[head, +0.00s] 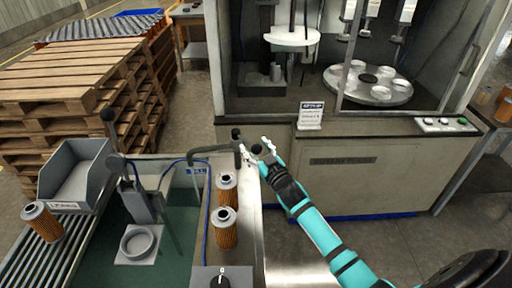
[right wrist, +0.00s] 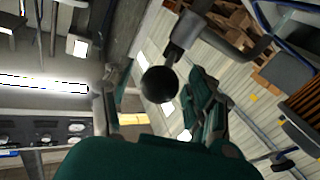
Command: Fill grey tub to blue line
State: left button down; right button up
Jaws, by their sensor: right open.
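A sunken grey tub (head: 100,272) with a dark green inside is set in the bench at lower left in the head view. Blue lines run along its edge, but I cannot tell a level mark or the water height. A dark bent spout (head: 212,149) reaches over its far right corner, beside a small "FILL" label (head: 196,171). My right gripper (head: 262,150) is open at the black ball knob by the spout's base. In the right wrist view the ball knob (right wrist: 160,85) on its short stem is between the spread fingers. My left gripper is out of view.
Two orange filter cartridges (head: 225,228) stand on the bench right of the tub; another (head: 42,222) stands on the rollers at left. A grey bin (head: 77,180) stands near it. A black dial (head: 221,279) is at the front. A machine cabinet (head: 350,170) stands behind my right arm.

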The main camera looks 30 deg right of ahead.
jog(key=c, duration=1.1)
grip_shut()
jog(key=shift+w+a+f, duration=0.1)
jog(key=shift+w, duration=0.05)
